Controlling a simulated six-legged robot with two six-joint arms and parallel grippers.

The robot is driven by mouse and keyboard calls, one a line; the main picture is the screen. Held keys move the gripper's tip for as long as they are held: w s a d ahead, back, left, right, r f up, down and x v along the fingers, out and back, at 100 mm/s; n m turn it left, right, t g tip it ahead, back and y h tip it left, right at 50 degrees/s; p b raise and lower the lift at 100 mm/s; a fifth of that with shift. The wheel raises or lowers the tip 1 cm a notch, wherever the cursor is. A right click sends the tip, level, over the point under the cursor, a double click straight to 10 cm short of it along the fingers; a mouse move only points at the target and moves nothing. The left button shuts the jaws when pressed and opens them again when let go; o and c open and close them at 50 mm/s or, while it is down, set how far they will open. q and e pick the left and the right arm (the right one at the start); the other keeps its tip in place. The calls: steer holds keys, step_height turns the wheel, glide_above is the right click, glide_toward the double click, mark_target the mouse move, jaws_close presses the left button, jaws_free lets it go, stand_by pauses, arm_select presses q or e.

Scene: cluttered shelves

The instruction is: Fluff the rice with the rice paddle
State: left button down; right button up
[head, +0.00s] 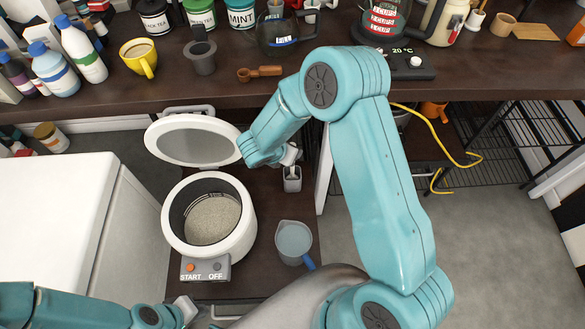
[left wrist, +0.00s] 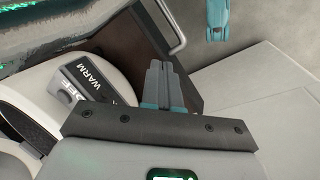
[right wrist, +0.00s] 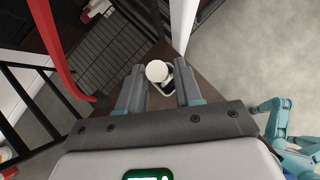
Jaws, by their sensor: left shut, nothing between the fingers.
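The white rice cooker (head: 250,215) stands open on a low dark shelf, its lid (head: 193,140) raised behind it. Pale rice (head: 213,218) fills the lower part of its pot. My right gripper (right wrist: 159,68) is open above a small grey holder (head: 292,184) behind and right of the cooker. In the right wrist view a white rounded piece (right wrist: 158,72), which looks like the end of the rice paddle, shows between the spread fingers. I cannot tell whether they touch it. My left gripper (head: 187,305) is shut and empty, low in front of the cooker's button panel (head: 205,269).
A clear measuring cup (head: 293,240) with a blue handle stands right of the cooker. A white cabinet (head: 60,230) is at the left. The dark counter (head: 330,95) above holds a yellow mug (head: 140,57), bottles and jars. A yellow cable (head: 440,140) hangs at the right.

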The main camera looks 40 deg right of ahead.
jaws_close()
step_height(320, 180, up, 9)
steer(key=p, duration=0.6)
